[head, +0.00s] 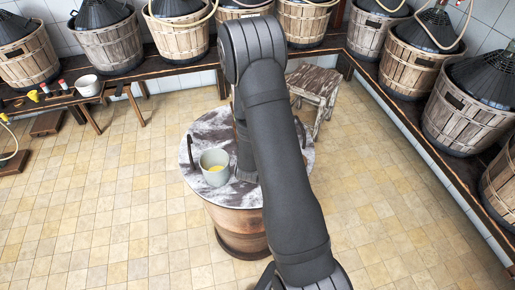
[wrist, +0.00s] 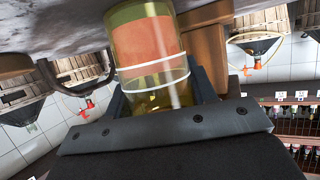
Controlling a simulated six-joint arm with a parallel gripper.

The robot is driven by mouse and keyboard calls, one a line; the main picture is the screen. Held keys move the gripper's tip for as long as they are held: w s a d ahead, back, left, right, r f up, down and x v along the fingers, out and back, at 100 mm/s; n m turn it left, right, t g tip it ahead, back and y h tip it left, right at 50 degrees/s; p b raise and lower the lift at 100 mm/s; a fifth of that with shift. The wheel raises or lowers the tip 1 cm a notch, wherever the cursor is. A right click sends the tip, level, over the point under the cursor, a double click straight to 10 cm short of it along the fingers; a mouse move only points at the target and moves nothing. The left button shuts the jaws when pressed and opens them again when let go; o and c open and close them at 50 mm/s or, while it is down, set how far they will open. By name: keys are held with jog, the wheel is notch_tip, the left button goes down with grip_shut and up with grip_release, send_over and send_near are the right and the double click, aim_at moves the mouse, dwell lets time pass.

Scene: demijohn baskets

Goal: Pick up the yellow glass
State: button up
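The yellow glass (wrist: 152,75) is see-through, with white rings and an orange-red patch on or behind it. In the wrist view, which is upside down, it is at the top middle, against the grey-white tabletop (wrist: 225,10). My gripper (wrist: 162,100) has its dark fingers on both sides of the glass, close to it. I cannot tell whether they press on it. In the head view my arm hides the gripper and the glass over the round, worn barrel table (head: 208,125).
A worn stool (head: 313,82) is behind the table. Basketed demijohns line the walls. The tiled floor (head: 100,205) at left is clear.

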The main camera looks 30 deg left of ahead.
jog(key=c, duration=0.5)
jog(key=shift+r, duration=0.15)
jog(key=shift+r, duration=0.6)
jog(key=shift+s, duration=0.25)
jog(key=s+d, duration=0.4)
jog(key=s, duration=0.5)
jog(key=s+d, duration=0.4)
jog(key=s, duration=0.6)
jog(key=s+d, duration=0.4)
jog(key=s, duration=0.5)
jog(key=shift+s, duration=0.4)
jog(key=shift+s+d+r, duration=0.1)
jog(key=shift+s+r, duration=0.05)
jog(key=shift+r, duration=0.2)
